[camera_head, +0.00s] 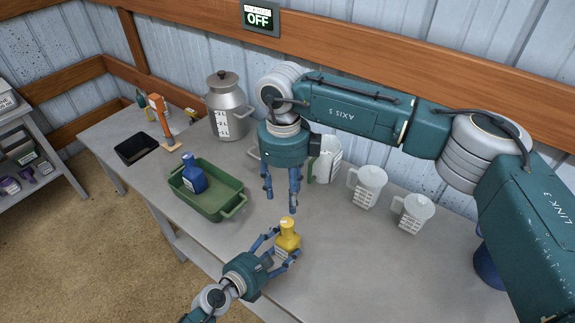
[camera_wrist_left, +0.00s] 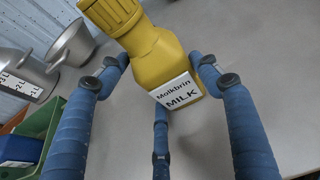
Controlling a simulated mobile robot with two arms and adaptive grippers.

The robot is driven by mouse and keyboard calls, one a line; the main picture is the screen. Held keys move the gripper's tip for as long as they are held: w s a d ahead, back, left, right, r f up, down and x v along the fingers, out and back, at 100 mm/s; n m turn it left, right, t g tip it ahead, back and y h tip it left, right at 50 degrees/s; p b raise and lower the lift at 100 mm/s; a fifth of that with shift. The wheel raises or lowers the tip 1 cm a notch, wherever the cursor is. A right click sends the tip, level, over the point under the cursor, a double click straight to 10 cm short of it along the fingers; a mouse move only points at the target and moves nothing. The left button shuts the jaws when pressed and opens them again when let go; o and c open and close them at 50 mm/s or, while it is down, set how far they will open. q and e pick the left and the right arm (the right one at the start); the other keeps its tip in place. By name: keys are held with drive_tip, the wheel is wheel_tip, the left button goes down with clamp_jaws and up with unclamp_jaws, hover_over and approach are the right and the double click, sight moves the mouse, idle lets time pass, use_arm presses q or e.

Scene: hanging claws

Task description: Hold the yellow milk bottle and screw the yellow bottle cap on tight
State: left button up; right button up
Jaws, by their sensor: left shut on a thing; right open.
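The yellow milk bottle (camera_head: 288,239) stands on the grey table with a yellow cap (camera_head: 288,222) on its top. My left gripper (camera_head: 281,251) is shut around the bottle's body. In the left wrist view, the bottle (camera_wrist_left: 163,62) shows between my blue fingers, with a white MILK label and the ribbed yellow cap (camera_wrist_left: 108,14) at its neck; how tight the cap is cannot be told. My right gripper (camera_head: 281,195) points down, open and empty, above and slightly left of the bottle, apart from the cap.
A green tray (camera_head: 233,208) holding a blue bottle (camera_head: 193,177) stands to the left. A metal milk can (camera_head: 228,112) and white jugs (camera_head: 368,187) (camera_head: 414,213) stand toward the back.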

use_arm(q)
drive_tip(key=shift+s+f, duration=0.2)
drive_tip(key=shift+f, duration=0.15)
drive_tip(key=o, duration=1.9)
drive_tip(key=shift+o, duration=0.7)
drive_tip(key=shift+w+r, duration=0.1)
drive_tip(key=shift+w, duration=0.1)
drive_tip(key=shift+s+r, duration=0.1)
drive_tip(key=shift+r, duration=0.05)
drive_tip(key=shift+v, duration=3.9)
drive_tip(key=shift+a, duration=0.1)
